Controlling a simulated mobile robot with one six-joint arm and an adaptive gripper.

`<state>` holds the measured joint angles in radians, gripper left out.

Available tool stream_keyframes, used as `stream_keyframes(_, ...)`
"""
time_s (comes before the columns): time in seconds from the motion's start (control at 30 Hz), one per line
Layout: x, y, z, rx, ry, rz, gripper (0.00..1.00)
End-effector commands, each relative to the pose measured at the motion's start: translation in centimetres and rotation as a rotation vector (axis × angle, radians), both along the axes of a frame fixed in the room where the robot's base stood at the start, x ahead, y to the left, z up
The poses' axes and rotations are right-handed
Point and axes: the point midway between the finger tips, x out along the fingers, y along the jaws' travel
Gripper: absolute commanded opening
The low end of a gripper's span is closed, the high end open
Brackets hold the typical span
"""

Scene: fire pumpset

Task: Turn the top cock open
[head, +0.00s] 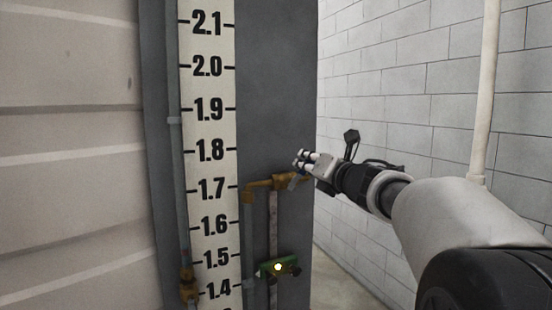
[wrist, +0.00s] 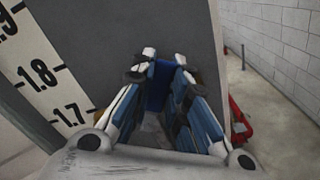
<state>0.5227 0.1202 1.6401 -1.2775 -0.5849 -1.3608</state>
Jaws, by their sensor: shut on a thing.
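The top cock (head: 279,182) is a brass fitting at the end of a brass elbow pipe, by the 1.7 mark on the dark grey panel. My gripper (head: 302,160) reaches in from the right, with its fingers at the cock's right end. In the wrist view my gripper (wrist: 166,62) has its blue-padded fingers close to the grey panel, closed on the cock. The fingers hide most of the cock there, and only brownish bits show beside them. The exact angle of its handle cannot be made out.
A white level scale (head: 208,150) runs up the panel (head: 275,90). A lower brass fitting (head: 187,282) is at the left. A white brick wall (head: 400,85) stands at the right. Red pipework (wrist: 238,125) shows low right.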

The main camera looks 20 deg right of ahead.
Motion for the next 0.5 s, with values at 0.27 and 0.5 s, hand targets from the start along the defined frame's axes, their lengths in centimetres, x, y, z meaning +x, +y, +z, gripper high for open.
stream_keyframes(0.27,0.0,-1.5,-1.2,0.266,0.009,-0.002,0.00)
stream_keyframes(0.5,0.0,-2.5,-2.5,0.495,0.017,-0.003,0.00)
